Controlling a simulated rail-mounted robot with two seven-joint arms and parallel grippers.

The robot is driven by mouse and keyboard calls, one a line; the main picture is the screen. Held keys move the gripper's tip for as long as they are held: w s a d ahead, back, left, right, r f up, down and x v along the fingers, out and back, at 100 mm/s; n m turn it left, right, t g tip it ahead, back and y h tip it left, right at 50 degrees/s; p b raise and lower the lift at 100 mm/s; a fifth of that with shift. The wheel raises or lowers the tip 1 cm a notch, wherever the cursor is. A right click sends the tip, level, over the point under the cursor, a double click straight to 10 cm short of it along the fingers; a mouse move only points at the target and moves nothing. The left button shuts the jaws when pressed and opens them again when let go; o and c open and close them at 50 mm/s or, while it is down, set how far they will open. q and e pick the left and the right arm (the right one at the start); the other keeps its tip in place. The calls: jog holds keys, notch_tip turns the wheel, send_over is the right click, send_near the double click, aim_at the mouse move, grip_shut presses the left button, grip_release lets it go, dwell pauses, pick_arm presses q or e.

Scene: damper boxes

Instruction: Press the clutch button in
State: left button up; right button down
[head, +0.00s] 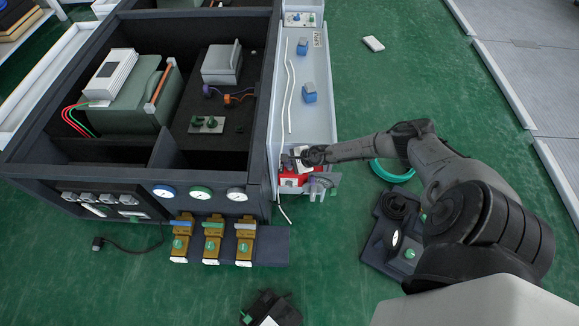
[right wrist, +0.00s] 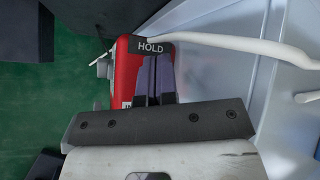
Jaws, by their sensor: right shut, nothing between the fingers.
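A red box (head: 285,181) sits at the near end of the pale grey tray (head: 312,125) in the head view. In the right wrist view the red box (right wrist: 124,80) carries a black label reading HOLD (right wrist: 151,47). My right gripper (head: 293,159) reaches in from the right over the red box. Its two fingers (right wrist: 153,78) are together, with nothing between them, in front of the box just below the label. I cannot tell whether the fingertips touch it. No clutch button can be made out; the gripper may hide it. My left gripper is not in view.
White cables (right wrist: 235,45) run along the tray beside the gripper. Blue blocks (head: 309,94) stand farther up the tray. A dark open case (head: 262,130) with gauges stands on the left. A teal ring (head: 390,172) lies on the green floor under my right arm.

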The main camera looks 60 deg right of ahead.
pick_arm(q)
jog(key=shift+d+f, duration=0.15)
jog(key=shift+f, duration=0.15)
pick_arm(e)
jog(key=shift+f, duration=0.35)
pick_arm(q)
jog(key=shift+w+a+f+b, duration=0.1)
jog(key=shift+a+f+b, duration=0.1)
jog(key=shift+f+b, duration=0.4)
pick_arm(e)
jog(key=shift+f, duration=0.55)
pick_arm(q)
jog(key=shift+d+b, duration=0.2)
jog(key=shift+b, duration=0.1)
pick_arm(e)
jog(key=shift+s+f, duration=0.1)
jog(key=shift+f, duration=0.25)
jog(key=shift+r+p, duration=0.6)
jog(key=shift+r, duration=0.1)
jog(key=shift+s+d+r+p, duration=0.1)
jog(key=shift+s+r+p, duration=0.3)
jog(key=shift+r+p, duration=0.15)
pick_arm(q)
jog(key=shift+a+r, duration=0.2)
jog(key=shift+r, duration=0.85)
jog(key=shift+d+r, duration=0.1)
pick_arm(e)
jog(key=shift+w+r, duration=0.1)
jog(key=shift+r, duration=0.1)
